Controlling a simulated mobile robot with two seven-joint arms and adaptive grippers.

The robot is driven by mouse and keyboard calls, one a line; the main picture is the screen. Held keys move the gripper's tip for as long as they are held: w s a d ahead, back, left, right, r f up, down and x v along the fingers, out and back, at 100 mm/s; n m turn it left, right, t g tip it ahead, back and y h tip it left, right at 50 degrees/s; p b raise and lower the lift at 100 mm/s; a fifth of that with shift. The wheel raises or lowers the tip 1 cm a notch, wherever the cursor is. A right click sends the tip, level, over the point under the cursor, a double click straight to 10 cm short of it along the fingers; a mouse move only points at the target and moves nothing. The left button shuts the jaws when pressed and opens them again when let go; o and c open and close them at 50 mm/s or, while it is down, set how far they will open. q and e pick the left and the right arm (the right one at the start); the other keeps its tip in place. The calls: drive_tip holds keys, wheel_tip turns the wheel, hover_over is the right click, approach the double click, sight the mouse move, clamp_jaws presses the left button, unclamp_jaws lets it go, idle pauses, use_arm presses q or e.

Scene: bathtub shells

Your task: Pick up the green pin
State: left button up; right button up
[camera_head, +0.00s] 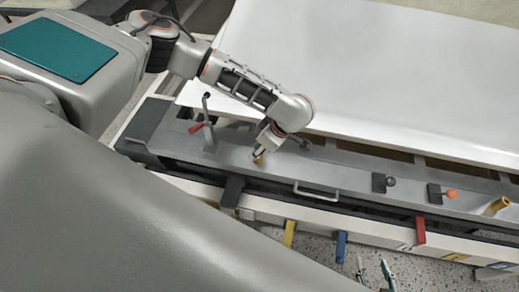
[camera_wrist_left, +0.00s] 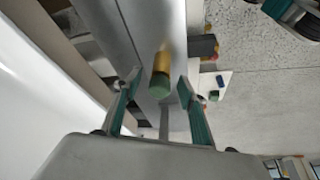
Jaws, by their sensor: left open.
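The green pin (camera_wrist_left: 159,87) shows in the left wrist view as a green cap on a yellow cylinder, upright on the grey metal rail. In the head view, a small yellow piece (camera_head: 260,160) shows under the left hand, and its green end is hidden. My left gripper (camera_wrist_left: 158,78) is open, with one teal finger on each side of the pin and gaps between. In the head view my left gripper (camera_head: 264,150) is mostly hidden by its own wrist. My right gripper (camera_head: 374,271) is open and empty at the bottom edge, over the speckled floor.
The grey rail (camera_head: 345,186) carries a red-tipped lever (camera_head: 196,128), a handle (camera_head: 316,191), an orange knob (camera_head: 451,194) and a yellow cylinder (camera_head: 496,206). Yellow, blue and red tabs hang along its front. A large white shell (camera_head: 390,80) lies behind.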

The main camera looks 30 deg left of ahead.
use_arm(q)
drive_tip(key=shift+x, duration=1.05)
drive_tip(key=shift+r, duration=0.1)
clamp_jaws()
